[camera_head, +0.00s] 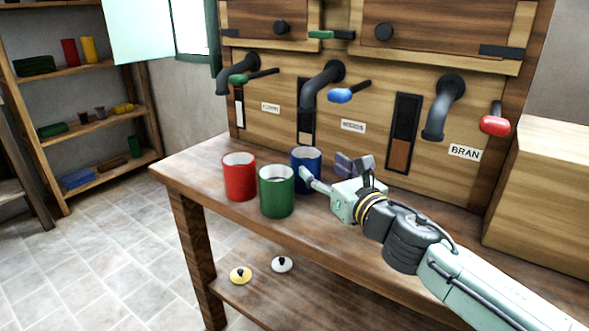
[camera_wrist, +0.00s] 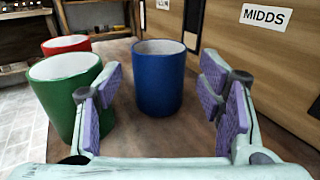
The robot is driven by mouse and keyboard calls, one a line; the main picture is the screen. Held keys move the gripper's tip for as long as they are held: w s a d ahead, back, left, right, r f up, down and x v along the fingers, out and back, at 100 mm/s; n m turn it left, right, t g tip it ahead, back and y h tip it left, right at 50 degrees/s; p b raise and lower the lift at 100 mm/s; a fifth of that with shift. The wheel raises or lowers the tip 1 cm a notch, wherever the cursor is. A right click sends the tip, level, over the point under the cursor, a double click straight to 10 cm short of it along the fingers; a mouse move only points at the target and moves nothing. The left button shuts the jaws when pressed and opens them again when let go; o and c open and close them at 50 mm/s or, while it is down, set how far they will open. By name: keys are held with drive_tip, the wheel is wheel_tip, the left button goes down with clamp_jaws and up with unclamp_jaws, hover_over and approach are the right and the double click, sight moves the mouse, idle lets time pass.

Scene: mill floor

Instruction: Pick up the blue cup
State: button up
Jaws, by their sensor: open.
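The blue cup (camera_head: 306,169) stands upright on the wooden table, behind and right of the green cup (camera_head: 276,191). The red cup (camera_head: 239,177) stands left of the green one. My gripper (camera_head: 331,167) is open beside the blue cup on its right, partly in front of it in the head view. In the wrist view the blue cup (camera_wrist: 159,78) stands upright ahead, in the space between the purple finger pads (camera_wrist: 165,100). Nothing is held. The left finger overlaps the green cup (camera_wrist: 68,92) in that view; whether they touch I cannot tell.
A wooden panel with pipes and coloured levers (camera_head: 342,95) rises behind the table (camera_head: 360,251). A wooden box (camera_head: 541,195) stands at the right. A yellow lid (camera_head: 240,275) and a white lid (camera_head: 282,264) lie on the lower shelf. The red cup (camera_wrist: 66,45) is further back.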

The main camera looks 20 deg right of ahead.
sight(299, 148)
drive_tip(key=w, duration=0.3)
drive_tip(key=w+a+p, duration=0.1)
drive_tip(key=w, duration=0.3)
drive_tip(key=w+a, duration=0.1)
drive_tip(key=w, duration=0.3)
drive_tip(key=shift+w+r, duration=0.15)
drive_tip(key=shift+w, duration=0.05)
drive_tip(key=shift+c, duration=0.3)
clamp_jaws()
